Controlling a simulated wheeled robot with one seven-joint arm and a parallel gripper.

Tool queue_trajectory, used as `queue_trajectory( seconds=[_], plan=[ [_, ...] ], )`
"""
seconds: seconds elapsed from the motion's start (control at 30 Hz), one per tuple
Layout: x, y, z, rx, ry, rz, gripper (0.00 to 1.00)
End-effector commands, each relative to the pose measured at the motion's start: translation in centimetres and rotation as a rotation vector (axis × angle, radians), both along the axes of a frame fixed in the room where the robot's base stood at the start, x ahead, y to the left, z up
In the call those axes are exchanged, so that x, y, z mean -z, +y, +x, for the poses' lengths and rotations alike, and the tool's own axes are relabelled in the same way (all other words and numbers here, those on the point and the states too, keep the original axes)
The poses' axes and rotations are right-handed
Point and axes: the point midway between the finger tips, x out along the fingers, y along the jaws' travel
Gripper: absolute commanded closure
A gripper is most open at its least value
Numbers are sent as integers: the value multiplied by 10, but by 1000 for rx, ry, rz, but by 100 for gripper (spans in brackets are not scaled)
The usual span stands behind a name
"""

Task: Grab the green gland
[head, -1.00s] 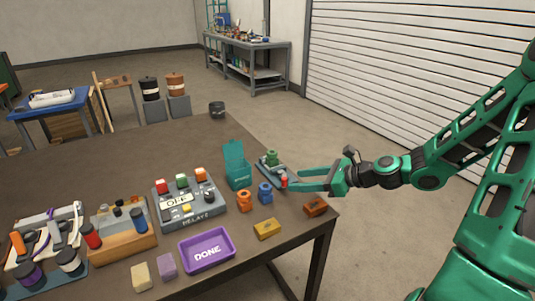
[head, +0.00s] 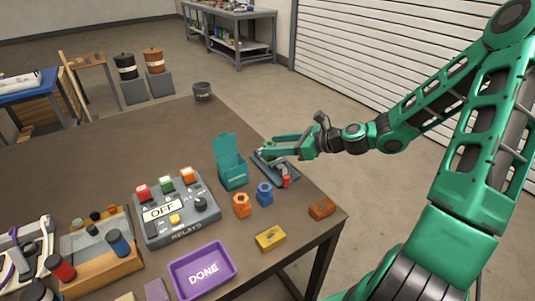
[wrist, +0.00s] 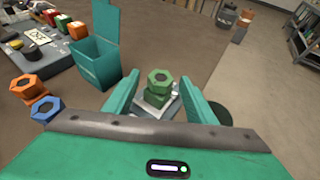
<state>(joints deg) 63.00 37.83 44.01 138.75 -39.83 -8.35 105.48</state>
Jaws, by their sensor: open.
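The green gland (wrist: 158,83) is a hexagonal nut-like piece with a dark hole in its top. In the wrist view it stands on a grey plate (wrist: 174,110). My gripper (wrist: 160,92) is open, with one finger on each side of the gland; I cannot tell whether either finger touches it. In the head view my gripper (head: 268,153) is at the grey plate (head: 288,180), and its fingers largely hide the gland. A small red part (head: 286,181) is on the plate's near side.
A teal open-lidded box (head: 232,172) stands just left of the plate. An orange gland (head: 241,204) and a blue gland (head: 265,194) stand nearer. A yellow block (head: 270,239), brown block (head: 321,208), purple DONE tray (head: 203,270) and relay box (head: 176,209) are also on the table.

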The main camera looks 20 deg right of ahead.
Motion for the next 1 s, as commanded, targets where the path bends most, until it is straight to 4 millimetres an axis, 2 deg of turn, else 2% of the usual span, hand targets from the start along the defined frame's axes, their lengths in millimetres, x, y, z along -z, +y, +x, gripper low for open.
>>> queue_trajectory(
  seconds=[0.27, 0.53, 0.87, 0.9, 1.0],
  plan=[
    [7, 14, 13, -1, 0, 2, 49],
    [19, 36, 39, -1, 0, 2, 49],
    [22, 41, 44, 1, 0, 0, 49],
    [22, 41, 44, 1, 0, 0, 51],
    [22, 41, 44, 1, 0, 0, 75]
  ],
)
